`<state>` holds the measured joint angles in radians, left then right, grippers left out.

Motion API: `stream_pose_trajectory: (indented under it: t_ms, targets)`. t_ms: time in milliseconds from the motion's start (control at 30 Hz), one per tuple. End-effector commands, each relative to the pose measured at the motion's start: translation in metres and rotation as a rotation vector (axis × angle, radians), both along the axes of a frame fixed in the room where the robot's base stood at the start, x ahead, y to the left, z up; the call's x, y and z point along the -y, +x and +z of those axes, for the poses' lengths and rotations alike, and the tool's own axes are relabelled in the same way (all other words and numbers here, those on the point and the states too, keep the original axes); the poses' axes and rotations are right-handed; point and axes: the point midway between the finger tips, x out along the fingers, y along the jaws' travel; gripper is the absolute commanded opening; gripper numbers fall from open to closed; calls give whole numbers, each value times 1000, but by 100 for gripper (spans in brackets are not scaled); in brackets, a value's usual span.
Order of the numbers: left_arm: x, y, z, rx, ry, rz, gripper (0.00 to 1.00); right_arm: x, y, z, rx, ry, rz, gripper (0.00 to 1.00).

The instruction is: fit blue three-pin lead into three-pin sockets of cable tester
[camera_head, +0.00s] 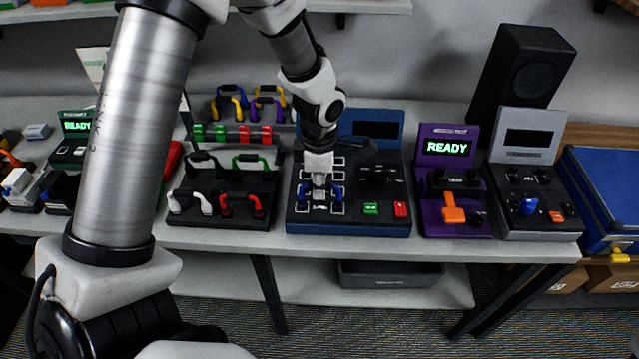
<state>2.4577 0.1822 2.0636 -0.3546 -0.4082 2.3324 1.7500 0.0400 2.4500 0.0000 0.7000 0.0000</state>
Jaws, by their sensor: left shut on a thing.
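The cable tester (400,225) is a blue box with a dark screen, a green and a red button, and white-outlined sockets on its left half. My left arm reaches down over it, and my left gripper (319,187) is shut on the blue three-pin lead (337,191) at these sockets. Blue parts of the lead show on both sides of the fingers. The fingers hide its middle, and I cannot tell whether its plugs are seated in the sockets or just above them. My right gripper is not in view.
A black holder (222,212) with white, red, black and green leads stands left of the tester. Behind it are more coloured leads (268,95). A purple device (460,225) reading READY and a grey device (540,228) stand close on the right. The table's front edge is near.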

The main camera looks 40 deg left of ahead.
Motion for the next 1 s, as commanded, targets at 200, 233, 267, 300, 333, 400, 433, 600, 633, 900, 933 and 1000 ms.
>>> stream_pose_trajectory:
  t_ms: [200,233,267,300,333,400,433,600,633,900,933,1000]
  targets:
    - [0,0,0,0,0,0,0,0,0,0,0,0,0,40]
    - [0,0,0,0,0,0,0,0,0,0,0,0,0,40]
    - [0,0,0,0,0,0,0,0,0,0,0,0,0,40]
    - [0,0,0,0,0,0,31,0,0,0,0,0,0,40]
    - [0,0,0,0,0,0,42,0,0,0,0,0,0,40]
    - [0,0,0,0,0,0,46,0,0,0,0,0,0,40]
    - [0,0,0,0,0,0,46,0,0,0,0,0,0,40]
    - [0,0,0,0,0,0,57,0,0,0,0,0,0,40]
    - [0,0,0,0,0,0,66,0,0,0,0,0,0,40]
    - [0,0,0,0,0,0,76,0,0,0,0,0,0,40]
    - [0,0,0,0,0,0,76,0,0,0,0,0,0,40]
    - [0,0,2,0,0,0,76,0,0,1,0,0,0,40]
